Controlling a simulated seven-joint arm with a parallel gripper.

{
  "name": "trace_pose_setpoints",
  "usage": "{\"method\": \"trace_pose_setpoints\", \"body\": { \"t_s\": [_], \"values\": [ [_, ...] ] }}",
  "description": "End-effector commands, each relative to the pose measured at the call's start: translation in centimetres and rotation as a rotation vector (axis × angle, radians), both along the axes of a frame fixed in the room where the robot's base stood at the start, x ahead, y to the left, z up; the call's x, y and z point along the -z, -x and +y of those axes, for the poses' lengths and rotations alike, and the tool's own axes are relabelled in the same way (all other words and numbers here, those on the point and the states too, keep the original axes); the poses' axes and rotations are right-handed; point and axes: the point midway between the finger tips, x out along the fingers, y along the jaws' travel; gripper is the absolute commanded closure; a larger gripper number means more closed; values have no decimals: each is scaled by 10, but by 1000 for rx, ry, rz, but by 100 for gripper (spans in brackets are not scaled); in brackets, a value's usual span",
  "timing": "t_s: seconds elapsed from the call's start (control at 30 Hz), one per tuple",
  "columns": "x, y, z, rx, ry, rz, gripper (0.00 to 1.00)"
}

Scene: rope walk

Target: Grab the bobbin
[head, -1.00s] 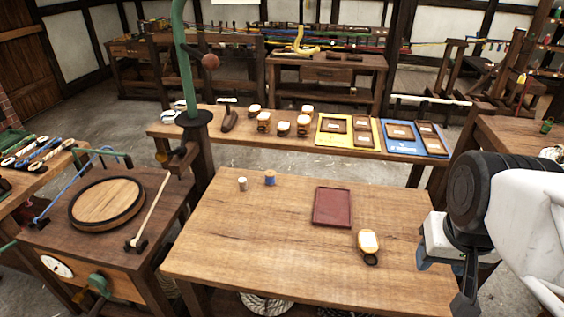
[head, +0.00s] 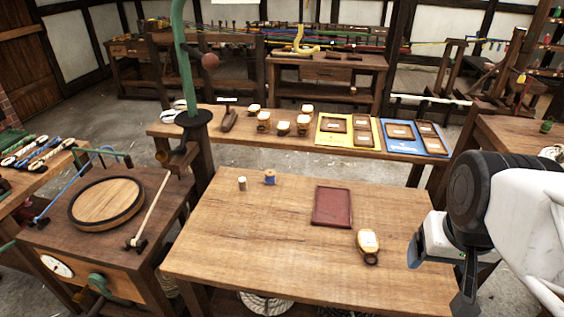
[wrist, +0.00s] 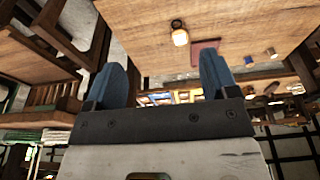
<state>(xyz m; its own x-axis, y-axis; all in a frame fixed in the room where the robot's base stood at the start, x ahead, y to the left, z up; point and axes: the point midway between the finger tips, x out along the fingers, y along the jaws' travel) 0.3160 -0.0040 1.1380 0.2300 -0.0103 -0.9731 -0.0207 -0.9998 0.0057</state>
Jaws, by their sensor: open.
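The bobbin (head: 270,178), a small wooden spool wound with blue, stands upright at the back left of the wooden table (head: 300,262). It also shows small in the wrist view (wrist: 248,60), to the right of the red tray. My gripper (head: 440,278) is open and empty by the table's right edge, far to the right of the bobbin. In the wrist view its two blue fingers (wrist: 163,78) stand wide apart, with nothing between them held.
A dark red tray (head: 332,207) lies right of the middle of the table, with a pale-topped wooden object (head: 368,243) in front of it. A raised shelf (head: 290,115) with several blocks and panels runs behind. A green post (head: 184,60) stands back left. The table's front left is clear.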

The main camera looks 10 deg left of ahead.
Motion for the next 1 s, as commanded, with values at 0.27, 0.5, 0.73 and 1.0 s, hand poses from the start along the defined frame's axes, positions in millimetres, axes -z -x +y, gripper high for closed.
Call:
{"method": "trace_pose_setpoints", "body": {
  "t_s": [0.27, 0.5, 0.73, 1.0],
  "values": [
    [-1, -9, 4, 15, -24, 10, 20],
    [-2, -40, 21, 75, -113, 52, 20],
    [-3, -86, 46, 164, -236, 112, 20],
    [3, -143, 78, 277, -376, 192, 20]
  ]
}}
